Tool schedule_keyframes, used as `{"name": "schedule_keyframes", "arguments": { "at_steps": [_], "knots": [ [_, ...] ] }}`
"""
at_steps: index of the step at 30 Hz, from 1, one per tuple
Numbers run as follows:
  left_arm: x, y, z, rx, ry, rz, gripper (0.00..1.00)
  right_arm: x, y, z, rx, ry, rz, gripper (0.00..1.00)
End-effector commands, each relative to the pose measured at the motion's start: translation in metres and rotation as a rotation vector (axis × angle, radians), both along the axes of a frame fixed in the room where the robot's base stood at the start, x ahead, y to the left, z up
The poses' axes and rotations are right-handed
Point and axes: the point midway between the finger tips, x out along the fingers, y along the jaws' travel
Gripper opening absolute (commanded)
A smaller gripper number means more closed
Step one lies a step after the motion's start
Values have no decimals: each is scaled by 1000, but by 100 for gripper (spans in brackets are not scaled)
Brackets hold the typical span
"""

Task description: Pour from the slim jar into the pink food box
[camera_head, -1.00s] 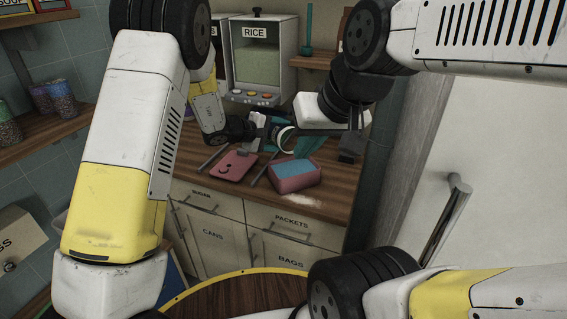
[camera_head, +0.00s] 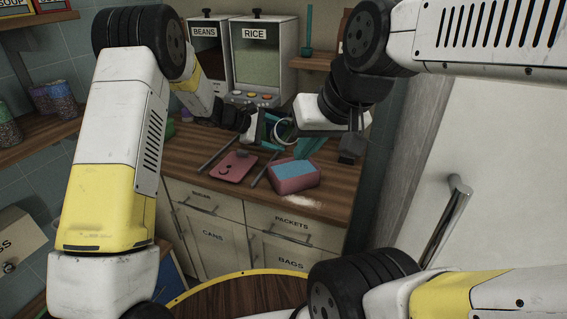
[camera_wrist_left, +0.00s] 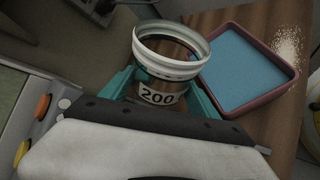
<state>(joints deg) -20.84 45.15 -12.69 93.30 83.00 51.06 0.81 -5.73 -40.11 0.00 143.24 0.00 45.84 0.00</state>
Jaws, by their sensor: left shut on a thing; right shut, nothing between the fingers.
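My left gripper (camera_head: 268,130) is shut on the slim jar (camera_head: 283,131), behind and above the pink food box. In the left wrist view the jar (camera_wrist_left: 172,52) has a white rim, an open mouth and a "200" label between my teal fingers (camera_wrist_left: 160,94). Its inside looks dark; I cannot tell how much it holds. The pink food box (camera_head: 296,184) stands open on the wooden counter with a flat blue inside; in the left wrist view it (camera_wrist_left: 268,98) lies right of the jar. My right gripper (camera_head: 350,150) is shut and empty, right of the jar.
A pink lid (camera_head: 237,167) lies left of the box. White powder (camera_head: 299,200) is spilled at the counter's front edge. Rice (camera_head: 257,60) and beans (camera_head: 207,55) dispensers stand behind. A door handle (camera_head: 447,220) is at the right.

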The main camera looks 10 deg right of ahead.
Motion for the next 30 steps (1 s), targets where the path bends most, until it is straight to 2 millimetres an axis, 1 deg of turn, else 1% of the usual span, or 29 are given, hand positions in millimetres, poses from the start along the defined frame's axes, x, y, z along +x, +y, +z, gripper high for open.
{"name": "schedule_keyframes", "arguments": {
  "at_steps": [1,6,12,17,24,30],
  "knots": [
    [1,0,5,-7,27,-1,3,0,0,0,0,0,0,0],
    [4,2,-11,-35,180,1,3,0,0,0,0,0,0,0],
    [15,3,-11,-63,329,-1,3,0,0,0,0,0,0,0],
    [24,5,-29,-91,475,0,3,0,0,0,0,0,0,0],
    [33,6,-33,-128,666,-2,3,0,0,0,0,0,0,0],
    [36,6,-36,-149,771,-3,3,0,0,0,0,0,0,0]
  ]
}}
